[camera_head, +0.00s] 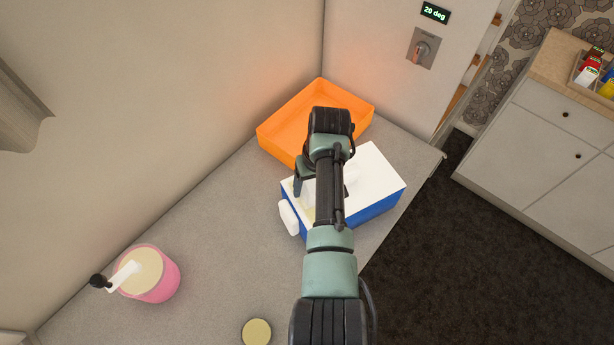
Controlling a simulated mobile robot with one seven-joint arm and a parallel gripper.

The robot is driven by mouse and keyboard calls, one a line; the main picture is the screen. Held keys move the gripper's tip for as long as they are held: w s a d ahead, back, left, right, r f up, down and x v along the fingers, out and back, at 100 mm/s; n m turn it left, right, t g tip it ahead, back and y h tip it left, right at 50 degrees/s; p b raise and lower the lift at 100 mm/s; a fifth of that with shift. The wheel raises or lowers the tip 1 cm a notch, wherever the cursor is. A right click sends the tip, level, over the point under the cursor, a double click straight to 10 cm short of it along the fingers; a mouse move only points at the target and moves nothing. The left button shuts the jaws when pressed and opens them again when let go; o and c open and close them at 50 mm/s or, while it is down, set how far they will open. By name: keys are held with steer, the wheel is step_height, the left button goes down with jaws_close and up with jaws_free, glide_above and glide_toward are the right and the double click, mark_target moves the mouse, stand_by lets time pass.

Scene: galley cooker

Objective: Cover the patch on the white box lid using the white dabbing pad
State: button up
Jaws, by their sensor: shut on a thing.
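A blue box with a white lid (378,182) stands on the grey counter, right of centre. A pale yellowish patch (308,214) shows on the lid's left part, beside my arm, which hides much of the lid. My gripper (299,188) is over the left end of the lid, mostly hidden by my own wrist; one dark finger shows. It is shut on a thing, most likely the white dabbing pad. A white rounded piece (289,218) shows at the box's left end, below the finger; I cannot tell whether it touches the box.
An orange tray (278,122) stands behind the box against the wall. A pink pot (162,284) with a cream top and a white, black-knobbed tool (123,275) is at left. A cream disc (256,332) lies at the front. The counter between is clear.

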steer(key=shift+s+d+r+p, duration=0.1)
steer(key=shift+s+d+p, duration=1.75)
steer(key=shift+d+p, duration=0.2)
steer(key=shift+s+d, duration=0.2)
steer(key=shift+d, duration=0.1)
steer(key=shift+f, duration=0.2)
steer(key=shift+d, duration=0.1)
